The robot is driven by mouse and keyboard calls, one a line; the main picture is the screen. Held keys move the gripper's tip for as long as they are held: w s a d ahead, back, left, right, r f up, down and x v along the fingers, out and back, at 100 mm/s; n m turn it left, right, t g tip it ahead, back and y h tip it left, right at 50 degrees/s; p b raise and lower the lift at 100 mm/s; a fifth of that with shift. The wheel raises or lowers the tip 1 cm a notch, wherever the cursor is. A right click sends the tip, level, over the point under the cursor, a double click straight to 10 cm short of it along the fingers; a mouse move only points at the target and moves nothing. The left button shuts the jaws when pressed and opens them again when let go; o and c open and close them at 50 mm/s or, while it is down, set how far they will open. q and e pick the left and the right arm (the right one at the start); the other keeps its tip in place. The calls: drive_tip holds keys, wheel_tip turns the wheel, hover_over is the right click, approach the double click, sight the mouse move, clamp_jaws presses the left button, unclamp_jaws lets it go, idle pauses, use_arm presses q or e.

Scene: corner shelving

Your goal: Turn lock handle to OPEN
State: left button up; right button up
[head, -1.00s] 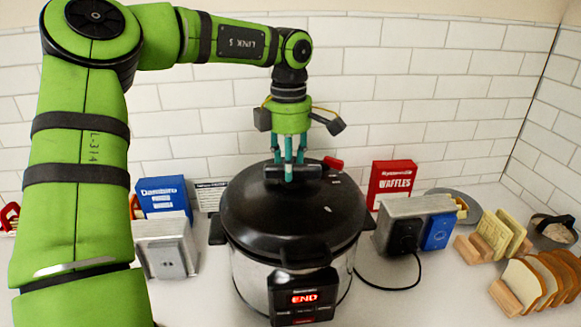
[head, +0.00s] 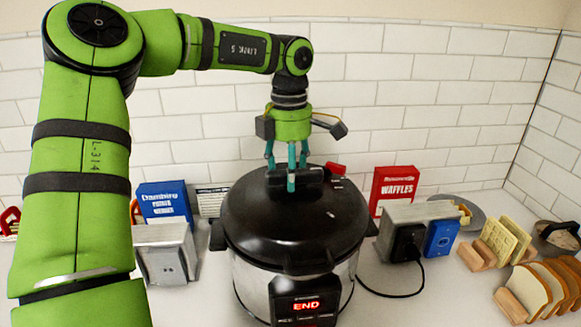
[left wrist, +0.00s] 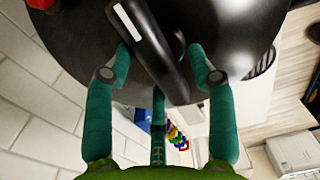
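The cooker (head: 300,215) stands in the middle of the counter with a domed black lid on a steel body. Its front panel (head: 305,303) shows red letters reading "END". The black lock handle (head: 311,178) sits on top of the lid, with a red piece (head: 335,168) behind its right end. My left gripper (head: 288,180) points down over the handle, teal fingers spread. In the left wrist view, the handle (left wrist: 148,40) lies slanted between the parted fingers (left wrist: 160,72). One finger is close beside it; I cannot tell whether it touches. My right gripper is out of view.
A blue box (head: 164,203) and a metal toaster (head: 167,252) stand left of the cooker. A red waffles box (head: 395,187) and another toaster (head: 405,214) with a cord stand right. Bread slices in racks (head: 540,288) are far right. A tiled wall (head: 400,110) is behind.

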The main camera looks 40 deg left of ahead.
use_arm(q)
drive_tip(key=shift+r, duration=0.15)
wheel_tip(320, 180, up, 12)
idle(0.6)
idle(0.4)
